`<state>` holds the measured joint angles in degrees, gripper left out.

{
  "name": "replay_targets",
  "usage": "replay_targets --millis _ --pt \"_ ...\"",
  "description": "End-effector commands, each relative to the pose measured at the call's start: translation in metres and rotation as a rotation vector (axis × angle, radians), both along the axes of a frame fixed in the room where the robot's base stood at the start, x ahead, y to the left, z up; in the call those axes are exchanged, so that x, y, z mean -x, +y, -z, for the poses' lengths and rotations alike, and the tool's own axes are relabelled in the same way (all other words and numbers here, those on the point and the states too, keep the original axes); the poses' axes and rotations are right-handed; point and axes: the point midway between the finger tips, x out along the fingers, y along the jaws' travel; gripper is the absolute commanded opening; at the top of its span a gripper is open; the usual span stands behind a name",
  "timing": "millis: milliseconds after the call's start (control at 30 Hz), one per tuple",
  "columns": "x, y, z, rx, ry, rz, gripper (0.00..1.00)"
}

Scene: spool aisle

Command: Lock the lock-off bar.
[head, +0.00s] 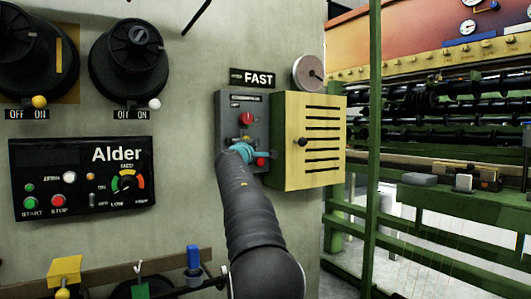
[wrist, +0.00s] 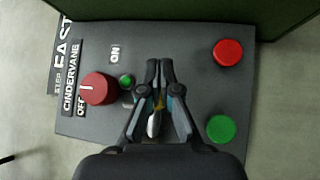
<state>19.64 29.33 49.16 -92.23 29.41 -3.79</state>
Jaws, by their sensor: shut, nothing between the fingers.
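A grey control panel (head: 228,112) is mounted on the wall under the FAST sign, and it fills the middle of the wrist view (wrist: 190,45). My gripper (head: 254,153) is in front of its lower part. In the wrist view my gripper (wrist: 159,64) has its fingertips together with nothing between them, over the panel just right of a small green lamp (wrist: 126,81). A silver and yellow piece (wrist: 154,122) shows between the finger links. It may be the lock-off bar, but it is mostly hidden and I cannot tell its position. I cannot tell whether the fingers touch it.
A red rotary knob (wrist: 100,88) sits between OFF and ON labels. A red button (wrist: 228,53) and a green button (wrist: 220,128) are on the panel's other side. A yellow slotted box (head: 308,115) stands close right of the panel. The Alder panel (head: 75,155) is left.

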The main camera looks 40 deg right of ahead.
Motion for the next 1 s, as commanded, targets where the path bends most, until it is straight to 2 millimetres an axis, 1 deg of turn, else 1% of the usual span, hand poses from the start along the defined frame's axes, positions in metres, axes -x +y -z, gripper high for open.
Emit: replay_targets --millis 33,67,100,267,500,800,900,1000 --pt "0.005 0.001 0.006 0.001 -0.001 0.000 0.00" --pt "0.007 0.002 0.008 0.000 0.000 -0.001 0.00" --pt "0.011 0.002 0.004 0.001 0.001 -0.001 0.00" --pt "0.027 0.005 0.007 0.000 0.002 -0.003 0.00" --pt "0.062 0.000 0.014 0.000 0.001 0.006 0.00" --pt "0.102 0.004 0.022 -0.001 0.001 0.004 0.00" --pt "0.112 0.005 0.024 -0.001 0.000 0.004 0.00" --pt "0.117 0.006 0.025 0.000 0.001 0.002 0.00"
